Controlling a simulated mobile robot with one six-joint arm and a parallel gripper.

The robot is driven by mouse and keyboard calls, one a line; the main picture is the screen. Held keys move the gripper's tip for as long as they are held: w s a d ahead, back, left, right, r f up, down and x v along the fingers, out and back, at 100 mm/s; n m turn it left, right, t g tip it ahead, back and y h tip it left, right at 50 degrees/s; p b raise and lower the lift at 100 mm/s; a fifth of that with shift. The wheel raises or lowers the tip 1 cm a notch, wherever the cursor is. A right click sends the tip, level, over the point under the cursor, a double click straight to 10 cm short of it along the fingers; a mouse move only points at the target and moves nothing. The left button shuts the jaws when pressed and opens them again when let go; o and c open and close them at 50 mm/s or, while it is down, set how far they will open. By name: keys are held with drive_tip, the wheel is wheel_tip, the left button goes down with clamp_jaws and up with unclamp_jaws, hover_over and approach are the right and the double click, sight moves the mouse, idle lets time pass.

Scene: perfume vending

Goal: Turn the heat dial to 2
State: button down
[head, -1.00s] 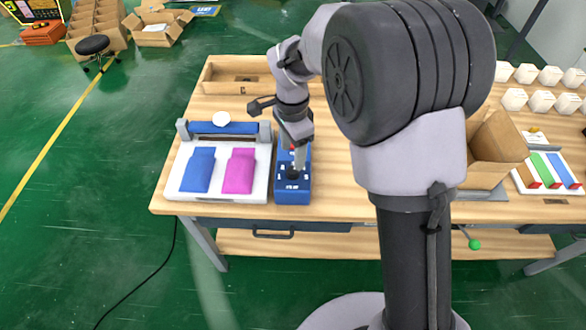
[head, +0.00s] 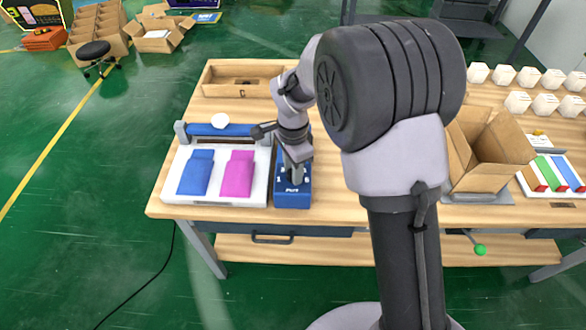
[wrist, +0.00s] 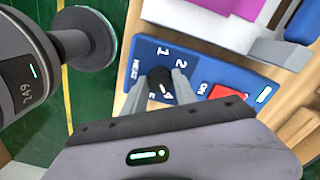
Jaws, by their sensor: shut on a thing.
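The heat dial (wrist: 160,80) is a small black knob on the blue control box (wrist: 215,60). In the wrist view the printed numbers 1, 2, 4 and 5 show around it, with HEAT beside it. My gripper (wrist: 158,88) is shut on the dial, one finger on each side. The dial's pointer is hidden, so I cannot tell its setting. In the head view the blue box (head: 292,200) stands at the table's front edge, and my gripper (head: 297,173) reaches down onto it.
A red ON switch (wrist: 224,91) is on the box close to the right finger. A white press with a blue pad (head: 195,178) and a pink pad (head: 238,178) stands left of the box. An open cardboard box (head: 490,150) is to the right, behind my arm.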

drive_tip(key=shift+n, duration=0.3)
drive_tip(key=n+p, duration=0.2)
drive_tip(key=n, duration=0.1)
drive_tip(key=shift+r+n, duration=0.15)
drive_tip(key=shift+n, duration=0.15)
drive_tip(key=n+p, duration=0.2)
drive_tip(key=n, duration=0.3)
drive_tip(key=shift+p, duration=0.4)
drive_tip(key=n+p, duration=0.2)
drive_tip(key=n, duration=0.3)
drive_tip(key=shift+n, duration=0.4)
drive_tip(key=n+p, duration=0.2)
drive_tip(key=n, duration=0.2)
drive_tip(key=shift+n, duration=0.3)
drive_tip(key=c, duration=1)
unclamp_jaws()
